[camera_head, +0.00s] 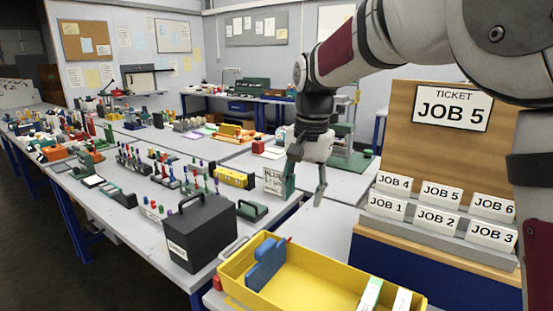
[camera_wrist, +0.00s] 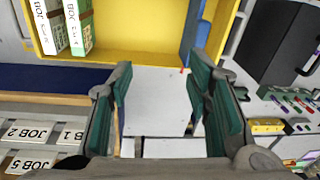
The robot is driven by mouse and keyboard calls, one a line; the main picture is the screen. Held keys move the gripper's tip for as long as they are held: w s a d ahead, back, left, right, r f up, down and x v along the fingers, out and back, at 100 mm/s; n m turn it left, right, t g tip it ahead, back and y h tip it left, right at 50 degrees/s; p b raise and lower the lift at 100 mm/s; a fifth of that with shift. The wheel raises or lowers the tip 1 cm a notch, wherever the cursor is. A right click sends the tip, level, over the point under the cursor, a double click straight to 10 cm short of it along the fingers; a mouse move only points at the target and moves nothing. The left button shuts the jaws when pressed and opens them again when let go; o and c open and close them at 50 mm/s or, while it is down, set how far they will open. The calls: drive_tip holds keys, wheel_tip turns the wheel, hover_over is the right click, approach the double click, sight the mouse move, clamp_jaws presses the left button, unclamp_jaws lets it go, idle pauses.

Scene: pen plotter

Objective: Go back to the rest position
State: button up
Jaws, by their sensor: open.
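My gripper (camera_head: 305,190) hangs from my arm with its fingers pointing down, in the middle of the head view. In the wrist view its two green-padded fingers (camera_wrist: 157,105) stand well apart, with only a grey-white surface visible between them. It is open and holds nothing. In the head view it appears beyond the yellow tray (camera_head: 240,262) and left of the job card rack (camera_head: 440,222). The tray also shows at the top of the wrist view (camera_wrist: 135,50).
The yellow tray holds a blue part (camera_head: 267,262) and two labelled boxes (camera_wrist: 62,25). A black box (camera_head: 200,230) stands left of the tray. Benches crowded with pens, tools and small parts fill the left. A board (camera_head: 410,150) bears a JOB 5 ticket (camera_head: 452,107).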

drive_tip(key=s+d+r+n+t+p, duration=0.1)
drive_tip(key=s+d+r, duration=0.2)
drive_tip(key=s+d, duration=0.35)
drive_tip(key=s+d+r+n+p, duration=0.1)
drive_tip(key=s+d+r, duration=0.2)
drive_tip(key=s, duration=0.6)
drive_tip(key=s+d+f+n+t, duration=0.1)
drive_tip(key=s+d+f, duration=0.1)
drive_tip(key=s, duration=0.6)
drive_tip(key=s+d+f+n+t+p, duration=0.1)
drive_tip(key=s+d+f+n, duration=0.1)
drive_tip(key=s, duration=0.6)
drive_tip(key=shift+s+d+h, duration=0.2)
drive_tip(key=shift+s+h, duration=0.1)
drive_tip(key=shift+s, duration=0.1)
drive_tip(key=shift+d, duration=0.1)
idle(1.1)
